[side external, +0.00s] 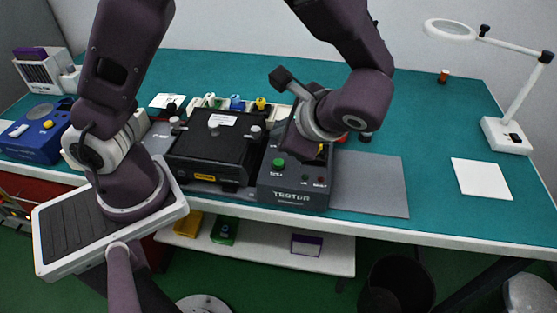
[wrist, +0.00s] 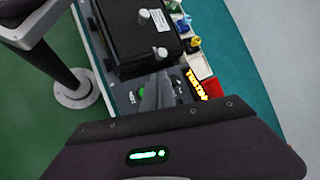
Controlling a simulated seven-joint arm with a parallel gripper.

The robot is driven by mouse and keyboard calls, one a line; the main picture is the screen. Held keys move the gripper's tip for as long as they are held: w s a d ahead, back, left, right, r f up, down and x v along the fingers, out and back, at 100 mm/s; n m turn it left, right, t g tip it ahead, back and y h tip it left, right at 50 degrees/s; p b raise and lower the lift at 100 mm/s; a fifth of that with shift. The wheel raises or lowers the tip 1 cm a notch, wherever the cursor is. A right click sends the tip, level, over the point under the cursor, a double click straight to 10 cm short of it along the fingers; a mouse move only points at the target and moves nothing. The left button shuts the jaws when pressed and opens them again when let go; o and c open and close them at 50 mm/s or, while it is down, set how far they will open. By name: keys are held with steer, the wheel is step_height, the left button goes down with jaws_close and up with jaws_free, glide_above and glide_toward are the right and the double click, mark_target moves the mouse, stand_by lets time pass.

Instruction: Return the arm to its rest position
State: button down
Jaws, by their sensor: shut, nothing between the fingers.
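My arm rises from its base at the left of the side external view, leaves the top of the frame and comes back down over the bench. My gripper shows in the wrist view (wrist: 157,93) as grey fingers, closed together and empty, over the tester. The dark tester box (side external: 292,190), with a green button, stands below my wrist in the side external view; the wrist partly covers it. In the wrist view the tester (wrist: 178,86) has a lit yellow display. The side external view hides my fingertips, so I cannot tell their height.
A black box with knobs (side external: 214,152) stands left of the tester, with small coloured parts (side external: 237,103) behind it. A blue box (side external: 36,135) is at the far left. A magnifier lamp (side external: 508,135) and white sheet (side external: 481,179) are at the right. The green bench (side external: 440,120) is mostly clear there.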

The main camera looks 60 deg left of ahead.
stand_by(0.4)
steer(key=s+a+r+n+t+h, duration=0.1)
steer(key=s+r+n+t+h, duration=0.4)
steer(key=s+r+n+h, duration=0.4)
steer(key=s+r, duration=0.3)
steer(key=s, duration=0.1)
steer(key=shift+a+n, duration=0.3)
steer(key=shift+a, duration=0.05)
